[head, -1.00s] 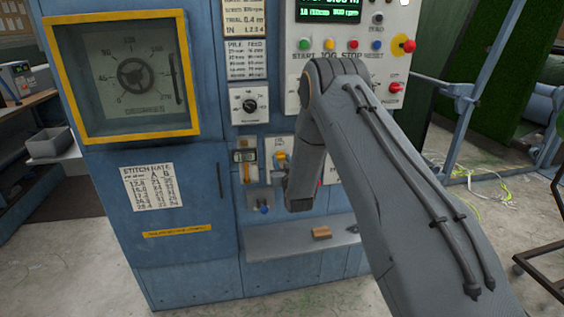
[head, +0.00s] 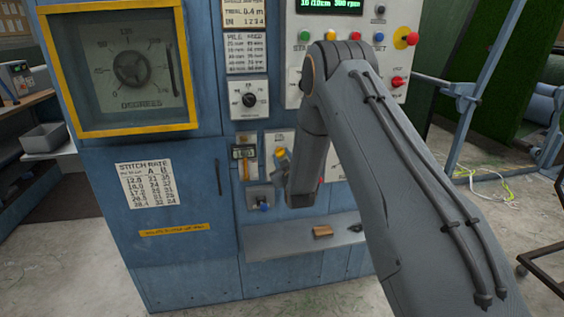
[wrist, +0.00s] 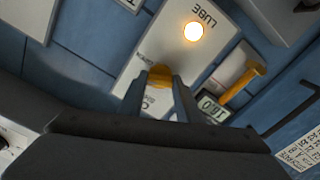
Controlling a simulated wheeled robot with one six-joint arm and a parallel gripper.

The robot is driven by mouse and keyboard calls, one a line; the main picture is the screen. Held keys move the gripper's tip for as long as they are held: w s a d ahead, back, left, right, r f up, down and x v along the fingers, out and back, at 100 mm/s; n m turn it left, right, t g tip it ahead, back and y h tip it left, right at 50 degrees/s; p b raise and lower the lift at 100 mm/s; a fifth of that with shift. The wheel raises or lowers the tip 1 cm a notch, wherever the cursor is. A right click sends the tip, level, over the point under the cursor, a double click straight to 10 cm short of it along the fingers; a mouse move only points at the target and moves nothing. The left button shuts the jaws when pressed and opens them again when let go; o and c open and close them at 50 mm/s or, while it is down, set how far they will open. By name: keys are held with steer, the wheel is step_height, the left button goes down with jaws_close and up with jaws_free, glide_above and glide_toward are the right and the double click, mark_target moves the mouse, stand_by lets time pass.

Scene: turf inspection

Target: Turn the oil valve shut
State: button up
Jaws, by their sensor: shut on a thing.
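The oil valve's yellow-orange handle (wrist: 160,77) sits on a pale plate marked LUBE (wrist: 142,62), upside down in the wrist view. My gripper (wrist: 163,85) has its two fingers closed around the handle, one on each side. Lettering beside the handle is partly covered by the fingers. A lit amber lamp (wrist: 193,31) is on the same plate. In the head view my gripper (head: 281,167) is at the blue cabinet just below the lamp (head: 280,153), and the handle is hidden there.
A grey shelf (head: 275,241) below carries a brown block (head: 322,231). Push buttons (head: 330,37) sit above the arm.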

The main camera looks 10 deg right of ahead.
steer(key=n+b, duration=0.3)
steer(key=n, duration=0.3)
steer(key=shift+f+b, duration=0.1)
steer(key=shift+b, duration=0.3)
steer(key=n+b, duration=0.3)
steer(key=n, duration=0.3)
steer(key=shift+n, duration=0.3)
steer(key=o, duration=1)
steer(key=shift+o, duration=0.2)
steer(key=shift+s, duration=0.1)
steer(key=s+b, duration=0.1)
steer(key=s, duration=0.6)
steer(key=shift+s, duration=0.35)
